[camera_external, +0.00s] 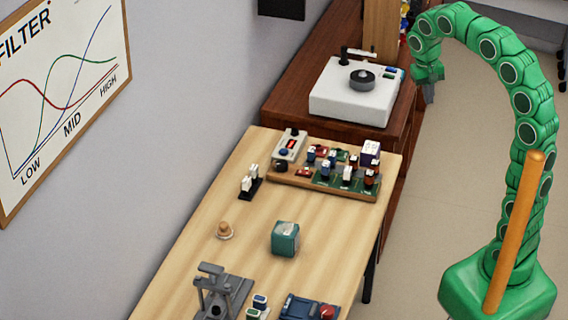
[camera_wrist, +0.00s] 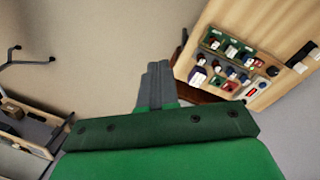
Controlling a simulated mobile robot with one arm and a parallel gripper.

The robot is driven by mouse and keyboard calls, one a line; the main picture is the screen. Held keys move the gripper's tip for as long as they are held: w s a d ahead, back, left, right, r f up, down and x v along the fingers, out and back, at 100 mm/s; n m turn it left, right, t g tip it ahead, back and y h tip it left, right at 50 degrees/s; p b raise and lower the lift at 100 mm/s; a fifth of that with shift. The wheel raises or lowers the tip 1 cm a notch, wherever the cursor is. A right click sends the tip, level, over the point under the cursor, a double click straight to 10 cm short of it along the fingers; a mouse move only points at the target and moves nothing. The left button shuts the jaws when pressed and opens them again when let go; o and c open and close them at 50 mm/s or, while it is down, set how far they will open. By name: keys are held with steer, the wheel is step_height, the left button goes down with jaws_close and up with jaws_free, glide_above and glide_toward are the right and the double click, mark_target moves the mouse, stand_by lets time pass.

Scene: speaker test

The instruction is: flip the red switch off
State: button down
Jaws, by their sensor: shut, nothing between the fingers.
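My gripper (camera_external: 430,93) hangs from my green arm to the right of the white turntable-like device, over the floor side and away from the worktable. In the wrist view its grey fingers (camera_wrist: 154,84) are together and empty. A blue box with a round red knob or button (camera_external: 327,312) sits at the bottom edge of the external view, partly cut off. A small black base with white upright levers (camera_external: 250,182) stands on the left of the table.
The wooden worktable (camera_external: 190,262) also carries a board of electronic parts (camera_external: 345,178), also in the wrist view (camera_wrist: 228,58), a teal box (camera_external: 286,239), a small orange-tan knob (camera_external: 225,231) and a grey stand (camera_external: 215,290). The white device (camera_external: 352,95) sits on a brown cabinet (camera_external: 285,93).

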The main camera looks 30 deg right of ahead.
steer(key=w+a+f+m+t+h, duration=0.1)
steer(key=w+a+f+m, duration=0.1)
steer(key=w+a, duration=0.8)
steer(key=w+a+f+m+t, duration=0.1)
steer(key=w+a+m, duration=0.1)
steer(key=w+a, duration=0.85)
steer(key=w+a+f+m, duration=0.2)
steer(key=w+a+f, duration=0.4)
steer(key=a, duration=0.1)
steer(key=shift+w+a+t, duration=0.3)
steer(key=shift+w, duration=0.05)
steer(key=shift+w+f, duration=0.1)
steer(key=shift+w, duration=0.1)
steer(key=shift+f, duration=0.1)
